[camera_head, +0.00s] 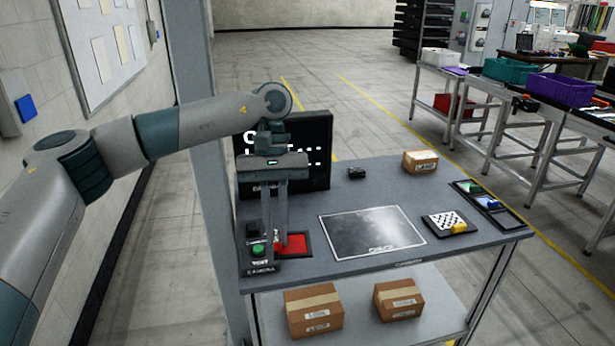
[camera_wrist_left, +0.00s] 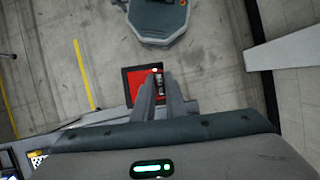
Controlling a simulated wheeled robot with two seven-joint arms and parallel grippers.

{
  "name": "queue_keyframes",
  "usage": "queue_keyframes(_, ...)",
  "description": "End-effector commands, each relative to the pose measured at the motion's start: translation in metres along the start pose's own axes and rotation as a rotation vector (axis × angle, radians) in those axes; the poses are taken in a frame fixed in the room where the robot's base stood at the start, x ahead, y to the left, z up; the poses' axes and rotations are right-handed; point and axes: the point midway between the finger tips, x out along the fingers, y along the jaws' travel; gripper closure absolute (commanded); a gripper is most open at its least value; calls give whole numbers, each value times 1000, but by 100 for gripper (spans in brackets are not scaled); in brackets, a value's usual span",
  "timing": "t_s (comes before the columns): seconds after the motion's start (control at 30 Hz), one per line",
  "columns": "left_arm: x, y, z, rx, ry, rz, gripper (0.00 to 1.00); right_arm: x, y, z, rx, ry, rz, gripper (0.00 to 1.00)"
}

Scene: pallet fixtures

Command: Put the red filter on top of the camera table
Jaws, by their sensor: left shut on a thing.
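The red filter (camera_head: 294,244), a red square in a dark frame, shows at the left front of the grey camera table (camera_head: 390,262). My left gripper (camera_head: 276,240) points down and is shut on the filter's edge. In the left wrist view the filter (camera_wrist_left: 140,86) shows at the tips of the left fingers (camera_wrist_left: 160,92), with floor beyond it. The gap between filter and tabletop cannot be judged exactly. My right gripper is not in view.
Beside the filter is a green button (camera_head: 258,250). A monitor (camera_head: 318,150) stands behind the gripper. A dark mat (camera_head: 372,232), checkered board (camera_head: 445,221), tray with green and blue pieces (camera_head: 487,204), small black object (camera_head: 357,172) and cardboard box (camera_head: 420,161) occupy the table.

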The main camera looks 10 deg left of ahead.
Motion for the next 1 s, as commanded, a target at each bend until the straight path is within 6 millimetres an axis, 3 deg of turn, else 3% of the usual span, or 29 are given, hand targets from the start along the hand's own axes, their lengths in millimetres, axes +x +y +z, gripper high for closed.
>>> queue_keyframes(0.03, 24, -12, -6, 40, -4, -19, 100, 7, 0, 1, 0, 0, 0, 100)
queue_keyframes(0.1, 48, -24, -11, 101, -3, -42, 100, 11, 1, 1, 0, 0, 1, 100)
queue_keyframes(0.3, 93, -50, -17, 222, -1, -91, 100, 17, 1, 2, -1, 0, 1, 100)
queue_keyframes(0.5, 106, -57, -18, 260, 1, -106, 100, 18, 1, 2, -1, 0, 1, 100)
queue_keyframes(1.0, 105, -57, -18, 259, 2, -106, 100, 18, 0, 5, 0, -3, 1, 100)
